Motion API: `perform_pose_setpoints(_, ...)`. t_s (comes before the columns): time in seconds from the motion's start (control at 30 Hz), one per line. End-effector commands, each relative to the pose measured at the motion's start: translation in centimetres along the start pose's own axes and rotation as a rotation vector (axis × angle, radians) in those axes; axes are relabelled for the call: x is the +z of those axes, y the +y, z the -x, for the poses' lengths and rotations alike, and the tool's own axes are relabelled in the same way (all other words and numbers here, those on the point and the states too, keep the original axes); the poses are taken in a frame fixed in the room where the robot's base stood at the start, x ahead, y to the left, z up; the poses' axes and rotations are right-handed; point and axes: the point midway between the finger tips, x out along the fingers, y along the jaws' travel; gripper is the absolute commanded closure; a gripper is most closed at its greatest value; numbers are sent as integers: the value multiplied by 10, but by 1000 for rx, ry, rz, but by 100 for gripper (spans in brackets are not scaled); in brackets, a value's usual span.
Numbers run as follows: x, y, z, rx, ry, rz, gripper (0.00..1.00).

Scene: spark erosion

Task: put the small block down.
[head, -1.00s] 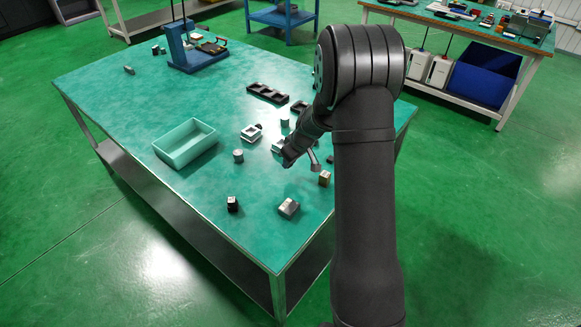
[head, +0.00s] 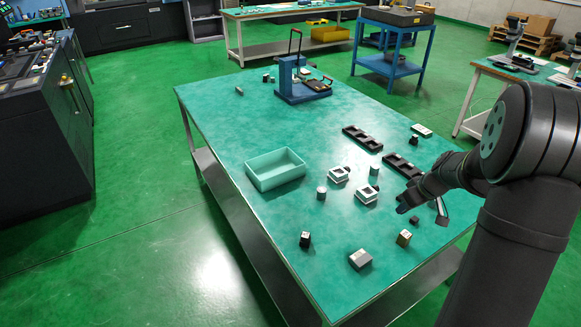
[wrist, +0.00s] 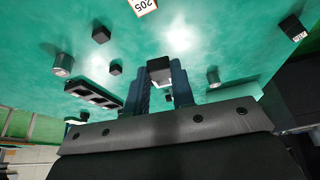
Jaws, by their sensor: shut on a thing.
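My gripper (wrist: 162,88) is shut on a small dark block (wrist: 160,68) with a paler lower face, seen between the two fingertips in the wrist view. In the head view my gripper (head: 426,206) is low over the right side of the green table (head: 235,140). I cannot make out the held block there, nor tell whether it touches the table. A small dark piece (head: 414,219) shows just below the gripper.
White square pieces (head: 366,195), a mint tray (head: 275,169) and black slotted holders (head: 362,138) are left and behind. The table's left part is clear.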

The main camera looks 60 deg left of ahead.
Motion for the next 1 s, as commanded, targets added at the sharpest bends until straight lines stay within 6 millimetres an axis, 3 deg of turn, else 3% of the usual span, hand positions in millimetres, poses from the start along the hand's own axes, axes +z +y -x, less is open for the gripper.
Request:
perform_pose_setpoints(0.27,-122,-18,-47,-25,-2,49,99)
perform_pose_setpoints(0.4,-184,-44,-71,-34,-4,66,99)
perform_pose_setpoints(0.6,-261,-92,-102,-37,-4,81,99)
perform_pose_setpoints(0.8,-306,-132,-121,-34,-3,86,99)
perform_pose_setpoints(1.0,-323,-152,-132,-34,-2,85,99)
